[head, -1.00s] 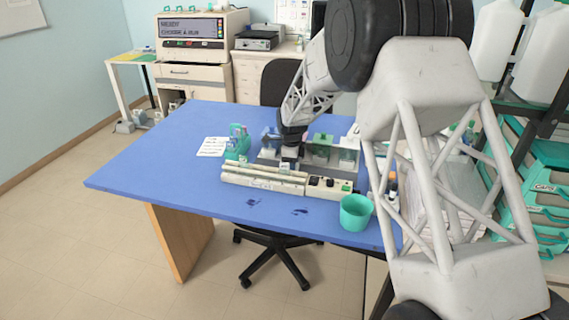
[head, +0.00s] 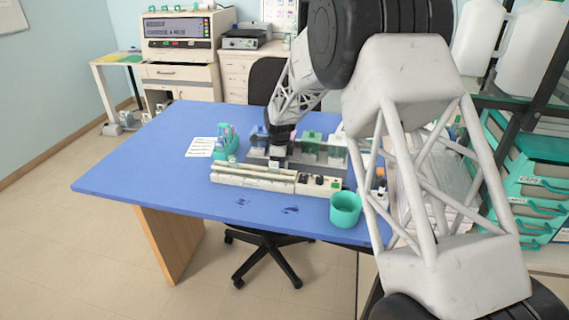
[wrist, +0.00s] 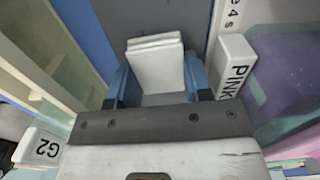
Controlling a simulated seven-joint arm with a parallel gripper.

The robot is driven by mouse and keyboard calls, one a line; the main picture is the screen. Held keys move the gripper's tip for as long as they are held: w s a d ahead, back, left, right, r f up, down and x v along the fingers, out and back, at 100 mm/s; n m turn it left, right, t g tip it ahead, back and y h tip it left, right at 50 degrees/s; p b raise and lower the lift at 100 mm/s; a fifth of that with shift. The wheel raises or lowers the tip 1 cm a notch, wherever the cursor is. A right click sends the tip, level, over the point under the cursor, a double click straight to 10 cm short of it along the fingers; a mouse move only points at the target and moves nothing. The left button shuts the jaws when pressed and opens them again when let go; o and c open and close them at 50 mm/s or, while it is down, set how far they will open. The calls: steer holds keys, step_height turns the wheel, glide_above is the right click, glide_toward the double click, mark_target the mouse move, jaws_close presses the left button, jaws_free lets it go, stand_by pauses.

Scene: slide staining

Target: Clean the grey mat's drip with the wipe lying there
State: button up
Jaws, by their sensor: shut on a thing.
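My gripper (wrist: 157,85) has blue fingers and is shut on a white folded pad, which looks like the wipe (wrist: 157,62). In the wrist view the wipe sits between the fingers, over the grey mat (wrist: 180,18). I cannot tell whether the wipe touches the mat. In the head view my gripper (head: 277,164) is low over the mat (head: 256,154), behind the long cream rack. I see no drip on the mat in either view; it may be hidden by the gripper or wipe.
A white block marked PINK (wrist: 236,66) stands close right of the fingers. A block marked G2 (wrist: 38,148) is at lower left. The cream rack (head: 252,177) lies in front, with a teal cup (head: 345,210) at its right. Dark stains (head: 290,210) mark the blue table.

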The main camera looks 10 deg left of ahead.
steer(key=shift+a+r, duration=0.4)
steer(key=shift+a, duration=0.1)
steer(key=shift+a+f, duration=0.15)
steer(key=shift+a, duration=0.6)
steer(key=shift+a+f, duration=0.15)
steer(key=shift+a, duration=0.6)
steer(key=shift+a+r, duration=0.2)
steer(key=shift+a, duration=0.35)
step_height(320, 180, up, 8)
steer(key=shift+f, duration=0.25)
steer(key=shift+d, duration=0.1)
steer(key=d+r, duration=0.2)
steer(key=d, duration=1.7)
steer(key=shift+r+m, duration=0.15)
steer(key=shift+m, duration=0.15)
steer(key=shift+s, duration=0.1)
steer(key=shift+f, duration=3.15)
